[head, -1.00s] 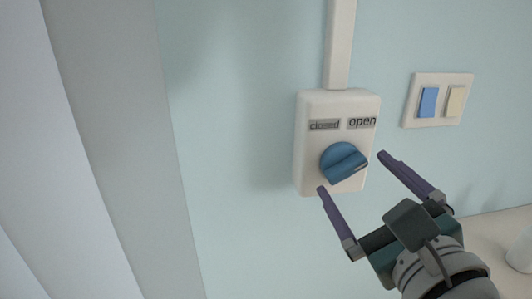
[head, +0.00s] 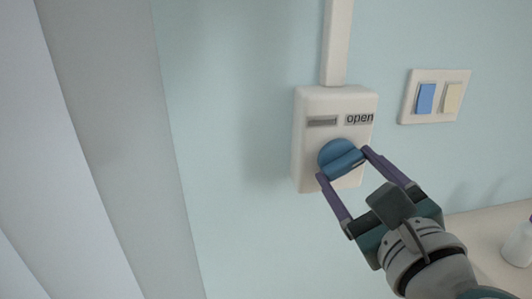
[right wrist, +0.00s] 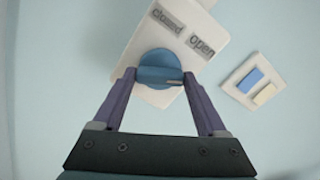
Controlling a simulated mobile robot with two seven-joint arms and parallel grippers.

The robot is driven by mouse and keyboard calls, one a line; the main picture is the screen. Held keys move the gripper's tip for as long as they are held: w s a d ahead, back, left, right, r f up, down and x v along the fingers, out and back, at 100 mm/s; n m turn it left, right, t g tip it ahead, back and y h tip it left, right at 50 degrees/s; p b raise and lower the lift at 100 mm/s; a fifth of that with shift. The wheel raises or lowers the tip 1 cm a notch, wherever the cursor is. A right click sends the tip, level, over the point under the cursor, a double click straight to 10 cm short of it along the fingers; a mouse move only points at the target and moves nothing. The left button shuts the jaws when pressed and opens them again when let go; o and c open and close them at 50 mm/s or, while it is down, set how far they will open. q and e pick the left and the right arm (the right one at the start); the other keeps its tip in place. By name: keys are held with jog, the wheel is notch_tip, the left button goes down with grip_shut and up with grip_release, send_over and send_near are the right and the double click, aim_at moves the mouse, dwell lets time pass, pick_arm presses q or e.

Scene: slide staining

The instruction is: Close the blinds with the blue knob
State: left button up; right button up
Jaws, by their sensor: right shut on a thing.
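The blue knob (head: 340,158) sits on a white control box (head: 308,168) on the wall. Above it are two labels, "open" (head: 360,119) on the right and a grey one on the left that reads "closed" (right wrist: 167,21) in the right wrist view. The knob's raised grip points up and to the right in the head view. My right gripper (head: 343,163) is shut on the knob, one finger at each side; the knob also shows between the fingers in the right wrist view (right wrist: 158,68). My left gripper is not in view.
A wall plate with a blue switch (head: 426,98) and a cream switch (head: 451,98) is right of the box. A white conduit (head: 337,40) runs up from the box. Pale vertical panels (head: 100,120) stand at left. A pale counter (head: 485,235) with a white bottle (head: 520,246) is lower right.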

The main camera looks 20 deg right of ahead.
jog(key=shift+c, duration=1.6)
